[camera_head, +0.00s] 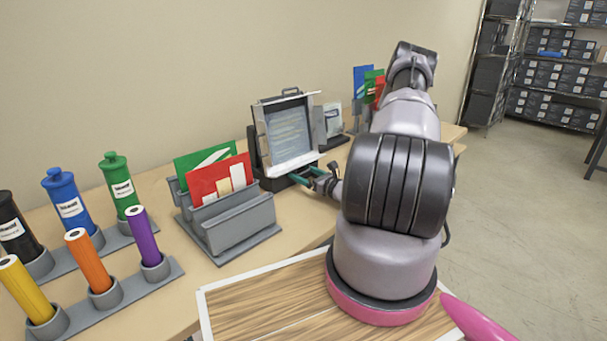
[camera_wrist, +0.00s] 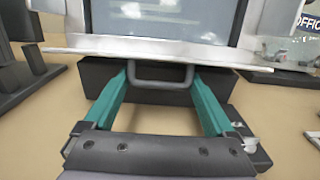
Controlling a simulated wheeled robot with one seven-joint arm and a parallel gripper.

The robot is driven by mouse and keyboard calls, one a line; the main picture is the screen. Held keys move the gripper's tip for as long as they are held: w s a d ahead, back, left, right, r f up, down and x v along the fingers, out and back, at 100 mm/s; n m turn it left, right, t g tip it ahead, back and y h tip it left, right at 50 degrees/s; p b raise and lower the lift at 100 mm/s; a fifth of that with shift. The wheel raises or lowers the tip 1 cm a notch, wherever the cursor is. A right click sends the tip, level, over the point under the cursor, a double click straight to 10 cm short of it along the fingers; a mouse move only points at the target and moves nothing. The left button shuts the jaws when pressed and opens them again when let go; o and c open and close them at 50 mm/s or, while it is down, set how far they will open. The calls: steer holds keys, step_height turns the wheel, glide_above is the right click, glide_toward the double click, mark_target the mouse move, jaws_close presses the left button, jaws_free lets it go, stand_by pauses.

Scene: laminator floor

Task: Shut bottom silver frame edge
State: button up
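A snap-frame display with a pale sheet (camera_head: 288,130) stands upright on a dark base on the wooden table. Its bottom silver frame edge (camera_head: 294,163) spans the lower side, and it also shows close up in the wrist view (camera_wrist: 90,45). A grey U-shaped handle (camera_wrist: 160,84) hangs below that edge in front of a dark block. My gripper (camera_head: 302,176) is at the foot of the display. In the wrist view its teal fingers (camera_wrist: 160,78) are spread wide, one on each side of the handle. I cannot tell whether they touch it.
A grey holder (camera_head: 238,222) with red and green folders stands close left of my gripper. Several bottles and coloured tubes fill the table's left end. A small stand (camera_head: 333,120) is right of the display. A wooden board (camera_head: 265,300) lies in front.

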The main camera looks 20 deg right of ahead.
mark_target(303, 164)
steer(key=shift+d, duration=0.1)
steer(key=shift+c, duration=1)
steer(key=shift+r, duration=0.1)
steer(key=g, duration=0.1)
steer(key=r+g+h, duration=0.1)
steer(key=g, duration=0.1)
steer(key=shift+s+r, duration=0.1)
steer(key=shift+r, duration=0.1)
steer(key=g, duration=0.1)
steer(key=r+g+h, duration=0.1)
steer(key=g, duration=0.1)
steer(key=shift+d+r+g+h, duration=0.1)
steer(key=shift+r+g+h, duration=0.05)
steer(key=shift+g+h, duration=0.15)
steer(key=g, duration=0.1)
steer(key=g+h, duration=0.1)
steer(key=r+g, duration=0.1)
steer(key=shift+w+g, duration=0.25)
steer(key=shift+g, duration=0.15)
steer(key=shift+w+r+g+h, duration=0.15)
steer(key=shift+r+g+h, duration=0.15)
steer(key=shift+g, duration=0.4)
steer(key=shift+w+r+g+h, duration=0.15)
steer(key=shift+g+h, duration=0.25)
steer(key=shift+g, duration=0.6)
